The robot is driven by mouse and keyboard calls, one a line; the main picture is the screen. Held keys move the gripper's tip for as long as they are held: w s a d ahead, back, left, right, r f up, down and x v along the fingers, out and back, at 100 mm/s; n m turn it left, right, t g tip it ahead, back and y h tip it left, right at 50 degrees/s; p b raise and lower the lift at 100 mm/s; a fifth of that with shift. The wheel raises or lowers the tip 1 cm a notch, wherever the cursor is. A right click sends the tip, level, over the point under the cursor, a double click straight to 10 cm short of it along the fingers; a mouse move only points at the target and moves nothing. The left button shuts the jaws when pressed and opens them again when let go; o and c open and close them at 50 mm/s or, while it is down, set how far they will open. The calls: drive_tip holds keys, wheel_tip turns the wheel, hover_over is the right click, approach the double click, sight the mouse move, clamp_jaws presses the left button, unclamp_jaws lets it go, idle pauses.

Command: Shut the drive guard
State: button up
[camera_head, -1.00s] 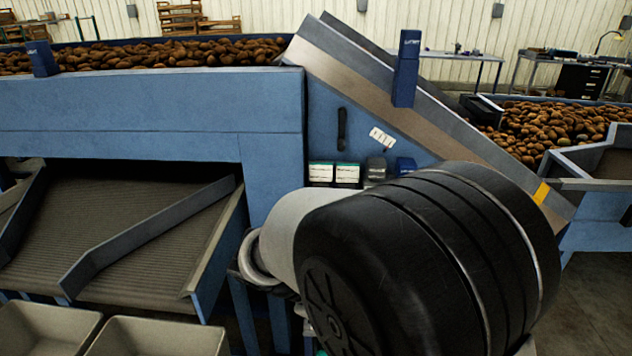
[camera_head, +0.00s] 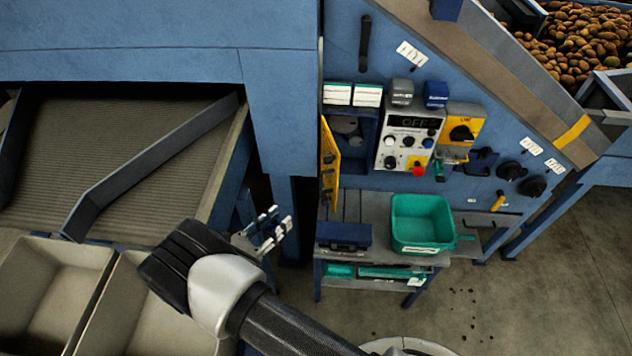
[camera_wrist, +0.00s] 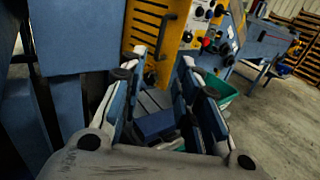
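The drive guard (camera_head: 329,163) is a yellow slotted panel that stands swung open at the left of a dark recess (camera_head: 349,128) in the blue machine side. Round drive parts show inside the recess. In the wrist view the yellow guard (camera_wrist: 156,28) is ahead, with dark slots and a dark bar-like handle on its face. My gripper (camera_head: 266,229) is below and left of the guard in the head view. Its two fingers (camera_wrist: 163,62) are apart in the wrist view, with nothing held between them. I see no clear contact with the guard.
A control box (camera_head: 408,140) with knobs and a red button is right of the recess. Below are a shelf with a green bin (camera_head: 421,222) and a dark blue box (camera_head: 343,236). Grey bins (camera_head: 50,283) stand at left. Floor at right is mostly open.

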drive_tip(key=b+x, duration=0.1)
drive_tip(key=x, duration=1.4)
drive_tip(key=shift+w+d, duration=0.25)
drive_tip(key=shift+d, duration=0.05)
drive_tip(key=shift+c, duration=0.6)
clamp_jaws()
